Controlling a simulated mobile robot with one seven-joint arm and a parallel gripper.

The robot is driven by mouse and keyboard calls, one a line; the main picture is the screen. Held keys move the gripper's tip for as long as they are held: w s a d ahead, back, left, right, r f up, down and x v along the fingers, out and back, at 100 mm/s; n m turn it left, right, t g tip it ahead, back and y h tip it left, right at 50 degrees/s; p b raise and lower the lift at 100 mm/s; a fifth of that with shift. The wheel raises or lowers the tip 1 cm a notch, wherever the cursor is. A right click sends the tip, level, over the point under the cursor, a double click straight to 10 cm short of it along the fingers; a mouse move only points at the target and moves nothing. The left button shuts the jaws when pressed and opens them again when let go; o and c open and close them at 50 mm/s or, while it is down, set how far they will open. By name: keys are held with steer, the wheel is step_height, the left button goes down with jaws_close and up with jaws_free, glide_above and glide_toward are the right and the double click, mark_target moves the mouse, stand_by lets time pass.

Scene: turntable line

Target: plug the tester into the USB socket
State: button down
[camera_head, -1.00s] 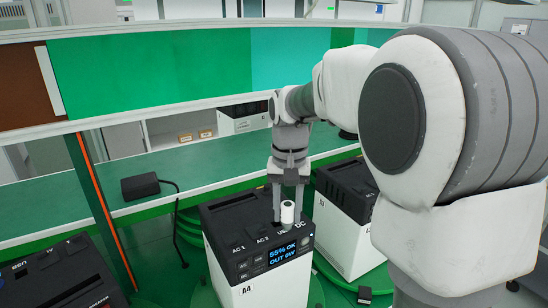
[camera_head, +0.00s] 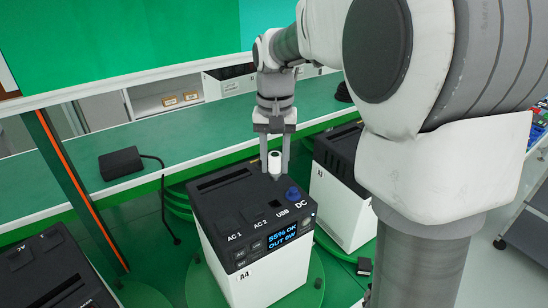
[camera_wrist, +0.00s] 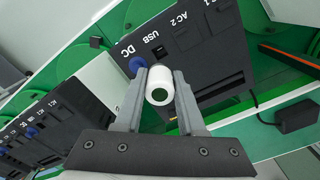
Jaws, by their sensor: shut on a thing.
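The tester is a small white cylinder (camera_head: 274,163) with a dark end, held upright between the fingertips of my gripper (camera_head: 275,170). In the wrist view, its round end (camera_wrist: 159,96) sits between the two grey fingers (camera_wrist: 160,78). The black-topped white power station A4 (camera_head: 250,215) stands below, its screen reading "55% OK". Its USB socket (camera_head: 275,204) is a small dark opening behind the USB label, uncovered in both views; the wrist view shows it (camera_wrist: 158,50) beyond the fingertips. The tester is apart from the socket and appears above the station's top, toward its far side.
A blue round part (camera_head: 293,194) sits at the DC outlet, close to the USB socket. Other stations stand at right (camera_head: 335,190) and lower left (camera_head: 45,270). A black adapter (camera_head: 121,163) with a cable lies on the green bench (camera_head: 200,140).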

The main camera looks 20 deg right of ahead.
mark_target(275, 180)
steer(key=shift+f+b, duration=2.35)
steer(key=shift+f, duration=1.25)
steer(key=shift+f+b, duration=0.9)
steer(key=shift+f, duration=0.45)
steer(key=shift+c, duration=2.1)
jaws_free()
steer(key=shift+r, duration=0.1)
